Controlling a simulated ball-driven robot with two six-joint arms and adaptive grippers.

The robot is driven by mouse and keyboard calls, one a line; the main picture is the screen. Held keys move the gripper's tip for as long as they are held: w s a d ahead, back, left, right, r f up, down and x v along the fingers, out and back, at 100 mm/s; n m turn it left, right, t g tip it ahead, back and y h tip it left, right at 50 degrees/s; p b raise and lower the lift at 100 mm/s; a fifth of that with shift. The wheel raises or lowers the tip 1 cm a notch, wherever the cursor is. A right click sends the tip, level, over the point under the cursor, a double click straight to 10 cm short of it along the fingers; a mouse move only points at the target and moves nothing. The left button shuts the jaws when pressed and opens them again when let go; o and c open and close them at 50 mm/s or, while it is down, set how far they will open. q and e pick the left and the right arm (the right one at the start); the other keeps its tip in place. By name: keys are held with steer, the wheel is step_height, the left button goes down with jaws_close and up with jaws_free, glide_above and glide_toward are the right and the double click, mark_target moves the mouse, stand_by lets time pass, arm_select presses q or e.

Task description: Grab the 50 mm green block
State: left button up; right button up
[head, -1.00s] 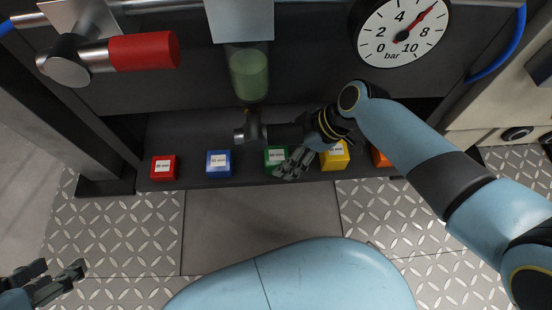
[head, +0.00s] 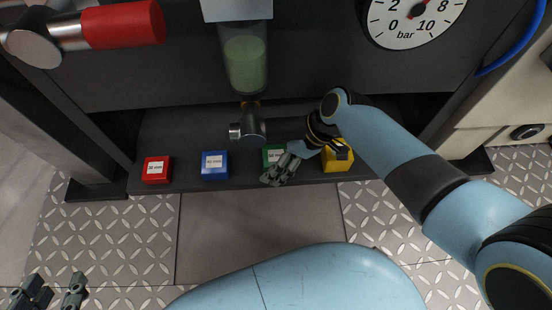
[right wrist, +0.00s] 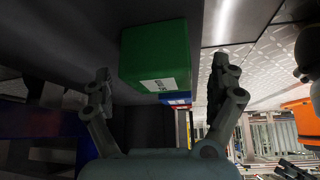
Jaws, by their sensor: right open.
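The green block (head: 272,152) with a white label stands on the dark ledge, between the blue and yellow blocks. My right gripper (head: 280,170) is at its front right in the head view and hides part of it. In the right wrist view the green block (right wrist: 155,52) lies ahead between the spread fingers of my right gripper (right wrist: 160,88), with a gap visible on either side. The right gripper is open and empty. My left gripper (head: 52,292) is at the lower left with its fingers apart, empty, far from the blocks.
A red block (head: 156,170), a blue block (head: 215,165) and a yellow block (head: 337,158) share the ledge (head: 185,150). A valve fitting (head: 247,128) hangs close above, under the sight glass (head: 246,64). The floor in front is clear.

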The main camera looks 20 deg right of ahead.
steer(key=c, duration=1.9)
steer(key=shift+r, duration=0.1)
